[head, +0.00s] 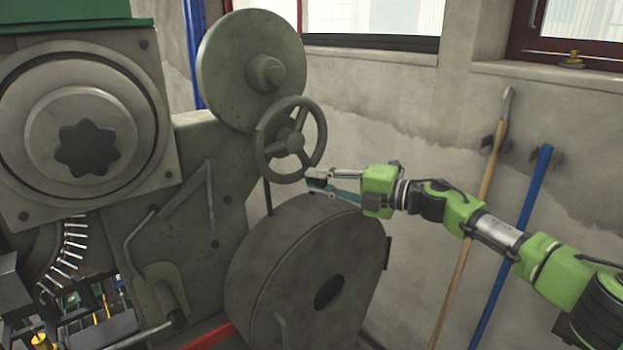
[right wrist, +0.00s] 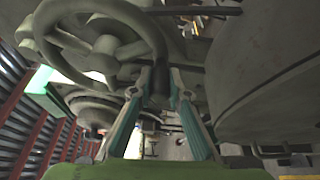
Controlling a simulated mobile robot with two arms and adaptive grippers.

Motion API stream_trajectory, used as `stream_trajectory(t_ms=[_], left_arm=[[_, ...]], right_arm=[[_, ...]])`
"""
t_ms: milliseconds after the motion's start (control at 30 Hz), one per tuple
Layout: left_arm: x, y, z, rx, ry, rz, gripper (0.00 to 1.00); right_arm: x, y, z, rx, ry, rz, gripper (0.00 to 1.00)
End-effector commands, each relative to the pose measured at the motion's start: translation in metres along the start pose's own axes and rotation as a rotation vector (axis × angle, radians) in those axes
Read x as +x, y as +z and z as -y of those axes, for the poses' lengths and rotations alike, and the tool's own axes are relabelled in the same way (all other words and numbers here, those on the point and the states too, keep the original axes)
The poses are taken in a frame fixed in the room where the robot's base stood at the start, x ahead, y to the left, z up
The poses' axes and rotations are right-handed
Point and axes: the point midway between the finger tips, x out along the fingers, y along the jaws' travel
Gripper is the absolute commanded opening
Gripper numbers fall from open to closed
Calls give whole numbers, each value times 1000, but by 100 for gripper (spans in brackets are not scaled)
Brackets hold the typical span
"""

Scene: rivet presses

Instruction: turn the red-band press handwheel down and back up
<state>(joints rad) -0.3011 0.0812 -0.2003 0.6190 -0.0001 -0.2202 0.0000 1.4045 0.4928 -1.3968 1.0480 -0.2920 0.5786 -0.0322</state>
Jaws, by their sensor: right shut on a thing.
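The grey-green spoked handwheel (head: 294,143) is on the right side of the press, in front of a large round disc (head: 252,70). My right gripper (head: 312,181) reaches in from the right at the wheel's lower rim. In the right wrist view the handwheel (right wrist: 106,45) fills the upper left. The fingertips partly hide the gripped spot. My left gripper is not in view.
A large grey drum (head: 310,270) sits just below the right gripper. A red strip (head: 208,338) shows low on the press. A wooden pole (head: 475,215) and a blue pole (head: 515,240) lean on the wall behind my right arm. A lever (head: 140,240) and small rivets are at left.

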Motion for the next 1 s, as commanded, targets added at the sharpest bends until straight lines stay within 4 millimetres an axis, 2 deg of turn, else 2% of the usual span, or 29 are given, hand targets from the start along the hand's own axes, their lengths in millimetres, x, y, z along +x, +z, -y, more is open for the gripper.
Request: stream_trajectory(t_ms=[200,500,1000], left_arm=[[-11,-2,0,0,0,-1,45],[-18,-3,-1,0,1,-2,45],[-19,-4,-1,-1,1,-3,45]], right_arm=[[-6,15,-7,-164,-67,3,0],[-11,26,-12,-310,-127,3,0],[-12,30,-14,-362,-149,3,0]])
